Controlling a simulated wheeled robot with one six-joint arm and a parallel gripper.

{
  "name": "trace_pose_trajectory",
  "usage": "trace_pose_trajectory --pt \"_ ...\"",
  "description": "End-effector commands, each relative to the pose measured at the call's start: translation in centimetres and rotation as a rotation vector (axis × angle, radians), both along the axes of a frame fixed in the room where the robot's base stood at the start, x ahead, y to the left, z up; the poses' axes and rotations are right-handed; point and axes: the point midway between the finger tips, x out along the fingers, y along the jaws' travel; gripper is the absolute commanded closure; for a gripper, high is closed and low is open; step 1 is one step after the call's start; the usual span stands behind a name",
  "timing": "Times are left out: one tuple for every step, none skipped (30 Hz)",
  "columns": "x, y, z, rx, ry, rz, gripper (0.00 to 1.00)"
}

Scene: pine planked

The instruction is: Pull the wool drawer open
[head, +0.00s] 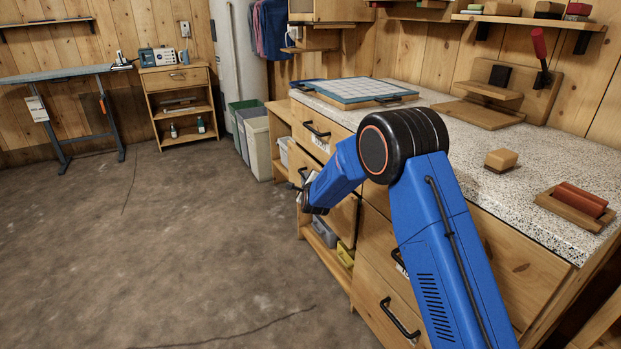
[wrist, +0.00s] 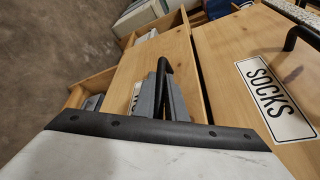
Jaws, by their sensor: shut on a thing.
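The wool drawer, a pine drawer front (wrist: 150,68), fills the middle of the wrist view. Its label is mostly hidden behind my fingers, so I cannot read it in full. My gripper (wrist: 161,93) is shut on its black bar handle (wrist: 165,72), whose end shows between the grey fingers. A strip of wood shows along the front's right edge; I cannot tell how far the drawer stands out. In the head view, my gripper (head: 306,196) is at the cabinet's front, mostly hidden by my blue arm, with the drawer front (head: 343,217) beside it.
A drawer labelled SOCKS (wrist: 275,95) adjoins it. An open shelf with bins (head: 322,232) lies below. Pale bins (head: 258,145) stand beyond the cabinet. The speckled worktop (head: 450,150) is above. The floor (head: 170,240) to the left is clear.

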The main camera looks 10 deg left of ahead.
Motion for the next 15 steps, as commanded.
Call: trace_pose_trajectory --pt "-0.7 1.1 -0.1 0.000 0.001 0.004 1.00" --pt "-1.1 1.7 -0.1 0.000 0.002 0.005 1.00" --pt "-1.6 2.5 -0.1 0.000 0.002 0.005 1.00" --pt "-2.1 3.1 -0.1 -0.001 0.002 0.006 1.00" --pt "-2.5 3.7 -0.1 -0.001 0.003 0.005 1.00" --pt "-3.1 4.7 -0.1 0.000 0.002 0.007 1.00" --pt "-3.6 5.4 -0.1 0.000 0.002 0.006 1.00" --pt "-4.0 6.1 -0.1 0.000 0.001 0.006 1.00" --pt "-4.7 7.0 -0.1 0.000 0.001 0.006 1.00" --pt "-5.2 7.7 -0.1 0.000 0.001 0.006 1.00" --pt "-5.7 8.4 -0.1 0.000 0.001 0.006 1.00" --pt "-6.3 9.3 -0.1 0.000 0.002 0.006 1.00" --pt "-6.7 10.0 -0.1 -0.001 0.002 0.006 1.00" --pt "-7.2 10.7 -0.1 0.000 0.002 0.006 1.00" --pt "-7.8 11.6 -0.1 0.000 0.002 0.006 1.00"
